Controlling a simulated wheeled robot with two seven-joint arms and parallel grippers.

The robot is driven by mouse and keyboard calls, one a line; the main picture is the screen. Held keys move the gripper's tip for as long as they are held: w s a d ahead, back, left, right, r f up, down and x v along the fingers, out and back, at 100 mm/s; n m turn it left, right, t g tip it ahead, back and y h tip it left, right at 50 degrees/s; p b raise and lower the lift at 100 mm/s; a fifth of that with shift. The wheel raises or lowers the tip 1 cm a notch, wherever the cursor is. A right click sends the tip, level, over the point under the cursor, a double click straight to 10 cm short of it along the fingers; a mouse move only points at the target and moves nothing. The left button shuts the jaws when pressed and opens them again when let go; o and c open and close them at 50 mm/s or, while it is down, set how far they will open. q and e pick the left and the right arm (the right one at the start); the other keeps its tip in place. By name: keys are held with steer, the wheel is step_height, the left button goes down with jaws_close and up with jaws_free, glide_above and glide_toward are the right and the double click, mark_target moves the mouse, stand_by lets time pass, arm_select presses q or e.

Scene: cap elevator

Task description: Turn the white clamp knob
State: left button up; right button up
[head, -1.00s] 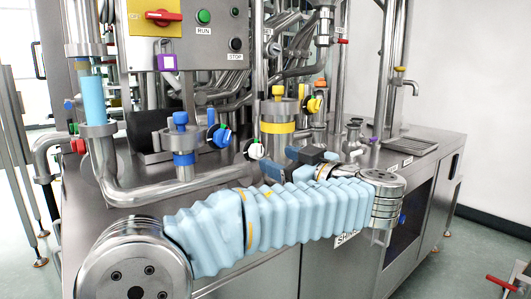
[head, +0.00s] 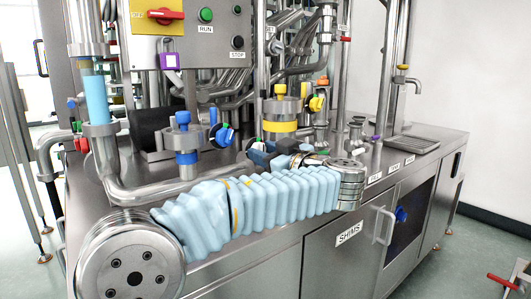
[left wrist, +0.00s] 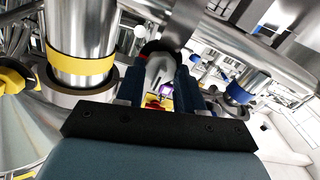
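The white clamp knob (left wrist: 160,72) shows in the left wrist view, between the two dark blue fingers of my left gripper (left wrist: 162,82). The fingers are apart, one on each side of it; I cannot tell whether they touch it. In the head view my left gripper (head: 259,153) is at the pipework left of the yellow-banded cylinder (head: 280,125), and it hides the white knob. My left arm, in a pale blue sleeve, reaches across the front of the bench. My right gripper is not in view.
A blue knob (head: 222,135) sits just left of my left gripper, beside a blue-banded cylinder (head: 184,145). Steel pipes crowd behind. A control box (head: 190,40) hangs above. The right side of the bench top is clearer, with a drain tray (head: 414,144).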

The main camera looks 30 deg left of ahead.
arm_select(q)
steer(key=shift+c, duration=1)
steer(key=shift+m+b, duration=1.15)
steer(key=shift+m, duration=1.25)
steer(key=o, duration=1)
steer(key=shift+o, duration=0.2)
